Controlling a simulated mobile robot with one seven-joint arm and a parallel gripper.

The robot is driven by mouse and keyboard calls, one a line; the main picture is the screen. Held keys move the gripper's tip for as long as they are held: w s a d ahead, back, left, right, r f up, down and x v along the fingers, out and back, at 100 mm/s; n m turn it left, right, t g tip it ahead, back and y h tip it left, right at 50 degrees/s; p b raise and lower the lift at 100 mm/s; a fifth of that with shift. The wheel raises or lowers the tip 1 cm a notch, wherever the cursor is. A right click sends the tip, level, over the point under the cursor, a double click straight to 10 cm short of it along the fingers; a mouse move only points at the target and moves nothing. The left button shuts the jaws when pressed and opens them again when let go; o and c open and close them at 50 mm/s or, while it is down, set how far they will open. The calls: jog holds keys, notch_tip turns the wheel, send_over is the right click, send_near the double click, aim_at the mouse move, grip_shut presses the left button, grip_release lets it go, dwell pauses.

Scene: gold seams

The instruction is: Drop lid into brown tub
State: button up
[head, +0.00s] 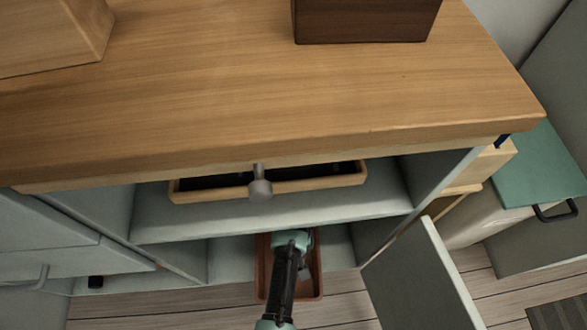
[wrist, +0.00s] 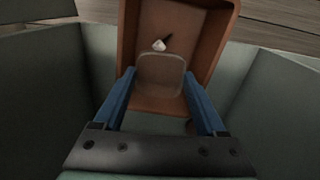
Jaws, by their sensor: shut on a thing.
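The brown tub (head: 263,268) stands on the lower level of the open cabinet in the head view, partly covered by my arm. In the wrist view the brown tub (wrist: 212,48) opens toward the camera. My gripper (wrist: 159,74) is shut on the lid (wrist: 160,80), a thin, rounded, see-through-looking square between the blue fingertips. The lid shows against the inside of the tub; I cannot tell how far above its floor it is. A small white and black item (wrist: 161,44) shows inside the tub, beyond the lid.
A wooden tray (head: 340,182) with a dark inside rests on the shelf above the tub. The wooden countertop (head: 230,90) overhangs it. An open cabinet door (head: 420,280) stands right of the tub. Pale cabinet walls flank the tub in the wrist view.

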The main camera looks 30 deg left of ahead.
jog(key=shift+w+f+b, duration=0.15)
jog(key=shift+f+b, duration=0.1)
jog(key=shift+b, duration=0.05)
notch_tip(320, 180, down, 6)
jog(key=b, duration=0.6)
jog(key=shift+r, duration=0.2)
jog(key=o, duration=1.2)
